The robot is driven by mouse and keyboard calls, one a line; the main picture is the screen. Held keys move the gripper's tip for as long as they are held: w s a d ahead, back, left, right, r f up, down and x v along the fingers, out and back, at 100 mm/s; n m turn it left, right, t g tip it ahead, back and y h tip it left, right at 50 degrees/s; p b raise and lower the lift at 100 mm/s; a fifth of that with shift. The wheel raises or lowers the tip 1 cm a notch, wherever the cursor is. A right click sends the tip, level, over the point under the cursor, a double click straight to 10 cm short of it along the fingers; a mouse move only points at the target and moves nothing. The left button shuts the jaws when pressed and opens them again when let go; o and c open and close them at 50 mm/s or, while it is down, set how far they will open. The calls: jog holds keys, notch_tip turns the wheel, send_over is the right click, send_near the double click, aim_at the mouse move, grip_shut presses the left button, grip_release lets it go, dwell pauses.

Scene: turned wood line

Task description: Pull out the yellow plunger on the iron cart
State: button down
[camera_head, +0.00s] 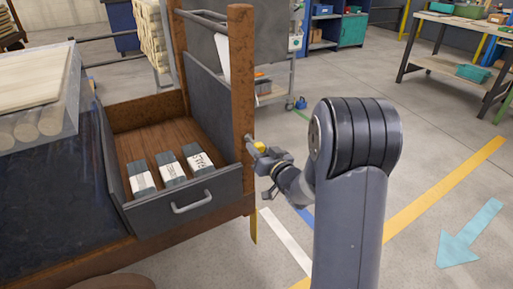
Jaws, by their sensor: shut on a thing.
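The yellow plunger (260,147) sits on the right side of the iron cart, at the rusty brown corner post (241,100). A short grey metal piece shows between the post and the yellow part. My gripper (265,158) is at the plunger, to the right of the post, and is shut on it. The fingertips are small in the picture and partly hidden by the gripper's own body. The cart (232,210) has a dark grey front panel with a metal handle.
The cart's wood-floored bay (150,145) holds several labelled grey boxes. A clear bin (40,100) with wooden rods stands at the left. A workbench (455,65) stands at the back right. The floor (420,190) right of my arm is clear.

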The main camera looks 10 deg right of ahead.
aim_at(253, 143)
jog(key=shift+s+f, duration=0.1)
jog(key=c, duration=1)
grip_release()
jog(key=shift+s+d, duration=0.1)
jog(key=shift+c, duration=0.2)
jog(key=p+v, duration=0.1)
jog(key=v, duration=0.9)
jog(key=shift+s+p, duration=0.4)
jog(key=shift+d, duration=0.1)
jog(key=b+x, duration=0.1)
jog(key=x, duration=1.3)
jog(key=shift+w, duration=0.15)
